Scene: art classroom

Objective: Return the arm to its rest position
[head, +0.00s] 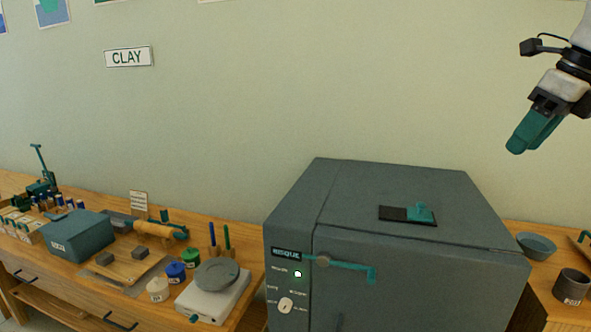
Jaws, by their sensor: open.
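My gripper (532,132) hangs at the upper right of the head view, with teal fingers pointing down and to the left. It is open, and I see nothing between its fingers. It is in the air above the right side of the grey kiln (400,195), apart from it. The wrist and a small dark camera-like part show above the fingers. The rest of my arm is cut off by the right edge of the view.
A bowl (537,245) and a dark cup (571,287) stand right. Left is a wooden bench with a box (75,236), jars and a scale (213,297).

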